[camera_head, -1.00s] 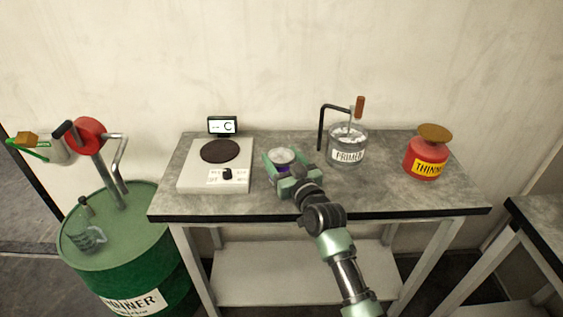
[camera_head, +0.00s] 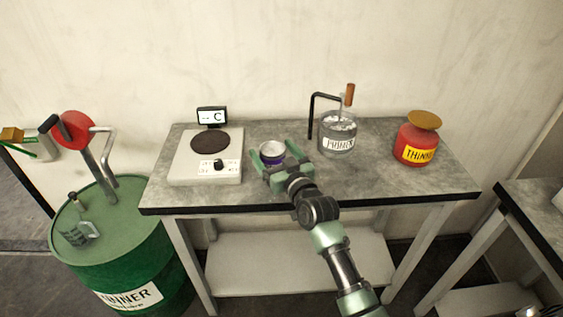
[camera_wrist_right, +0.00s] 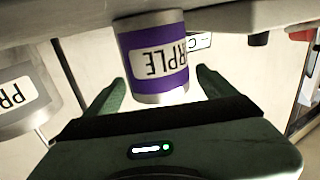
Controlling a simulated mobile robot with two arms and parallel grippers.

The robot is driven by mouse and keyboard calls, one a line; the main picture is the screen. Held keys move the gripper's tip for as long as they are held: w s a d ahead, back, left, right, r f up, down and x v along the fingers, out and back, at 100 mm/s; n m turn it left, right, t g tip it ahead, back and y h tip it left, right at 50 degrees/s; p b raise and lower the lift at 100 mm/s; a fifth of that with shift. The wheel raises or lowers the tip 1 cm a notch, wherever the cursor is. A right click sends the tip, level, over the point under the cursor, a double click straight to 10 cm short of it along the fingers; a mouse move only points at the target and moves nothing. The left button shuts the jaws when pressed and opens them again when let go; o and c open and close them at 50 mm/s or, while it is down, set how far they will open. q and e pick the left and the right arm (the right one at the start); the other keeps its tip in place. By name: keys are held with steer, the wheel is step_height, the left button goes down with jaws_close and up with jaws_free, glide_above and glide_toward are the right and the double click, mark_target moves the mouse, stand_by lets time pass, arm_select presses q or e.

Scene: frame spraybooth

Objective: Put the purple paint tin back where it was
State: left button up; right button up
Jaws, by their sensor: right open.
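The purple paint tin (camera_head: 271,153) stands on the grey worktable (camera_head: 370,183), between the hot plate and the primer tin. It also shows in the right wrist view (camera_wrist_right: 160,75), upside down in that picture, with a purple band and a white label. My right gripper (camera_head: 270,157) is open, with its fingers on either side of the tin. In the right wrist view, gaps show between the fingers (camera_wrist_right: 160,88) and the tin. My left gripper is in neither current view.
A hot plate (camera_head: 205,170) with a small display (camera_head: 212,116) stands left of the tin. A primer tin (camera_head: 338,137) with a crank stirrer and a red thinner can (camera_head: 415,142) stand to the right. A green drum (camera_head: 120,240) stands left of the table.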

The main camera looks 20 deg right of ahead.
steer(key=s, duration=0.3)
steer(key=s+d, duration=0.1)
steer(key=s, duration=0.7)
steer(key=shift+s+d+b, duration=0.15)
steer(key=shift+d+b, duration=0.05)
steer(key=shift+b, duration=0.1)
